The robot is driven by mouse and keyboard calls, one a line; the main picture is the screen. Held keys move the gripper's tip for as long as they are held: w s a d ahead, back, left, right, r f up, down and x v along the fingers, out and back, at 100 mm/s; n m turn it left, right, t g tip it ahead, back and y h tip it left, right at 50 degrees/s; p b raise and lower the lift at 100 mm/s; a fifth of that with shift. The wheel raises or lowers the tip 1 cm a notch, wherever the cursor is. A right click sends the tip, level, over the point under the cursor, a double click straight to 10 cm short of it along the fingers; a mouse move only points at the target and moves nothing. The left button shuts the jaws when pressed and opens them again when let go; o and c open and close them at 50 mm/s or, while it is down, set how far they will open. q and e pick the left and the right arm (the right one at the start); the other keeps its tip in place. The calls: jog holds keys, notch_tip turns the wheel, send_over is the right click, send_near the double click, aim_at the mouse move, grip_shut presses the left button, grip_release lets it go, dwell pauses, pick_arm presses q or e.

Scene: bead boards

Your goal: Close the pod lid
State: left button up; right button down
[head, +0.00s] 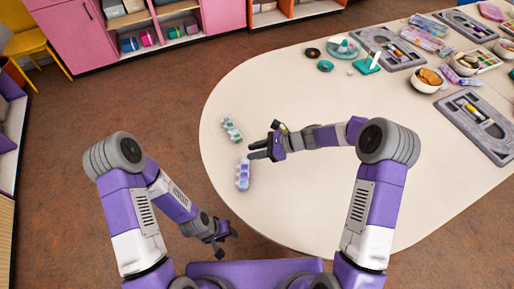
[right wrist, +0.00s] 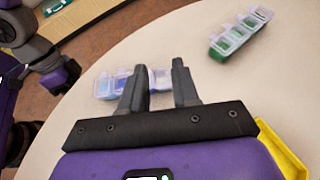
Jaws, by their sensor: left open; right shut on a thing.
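A pod box with blue and violet compartments and clear lids (head: 243,180) lies near the table's rounded left end. It also shows in the right wrist view (right wrist: 106,86), behind my finger. My right gripper (head: 252,151) is over its far end and is shut on it, with part of the box between the fingers (right wrist: 160,80). The exact grip point is unclear. A second pod box with green compartments (head: 232,129) lies farther back, apart from the gripper; it shows at right in the right wrist view (right wrist: 240,35). My left gripper (head: 226,243) is open and empty off the table's edge. Which lids are open is too small to tell.
The pale table (head: 300,200) is clear around the boxes and toward the front. Grey trays (head: 390,50), bowls (head: 466,64) and a teal stand (head: 367,63) are at the back right. Pink shelves (head: 75,35) and a yellow chair (head: 27,40) stand beyond.

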jog(key=a+h+p, duration=0.1)
jog(key=h+p, duration=0.1)
jog(key=p, duration=0.3)
jog(key=a+h+p, duration=0.2)
jog(key=h+p, duration=0.1)
jog(key=p, duration=0.2)
jog(key=a+h+p, duration=0.1)
jog(key=h+p, duration=0.2)
jog(key=p, duration=0.2)
jog(key=shift+w+a+r+g, duration=0.15)
jog(key=shift+a+r+g, duration=0.15)
jog(key=shift+g, duration=0.1)
jog(key=c, duration=1.8)
grip_release()
jog(key=shift+d+f, duration=0.2)
jog(key=shift+f, duration=0.05)
jog(key=o, duration=0.7)
jog(key=shift+f, duration=0.1)
jog(key=shift+c, duration=0.2)
jog(key=v, duration=0.7)
jog(key=shift+r, duration=0.35)
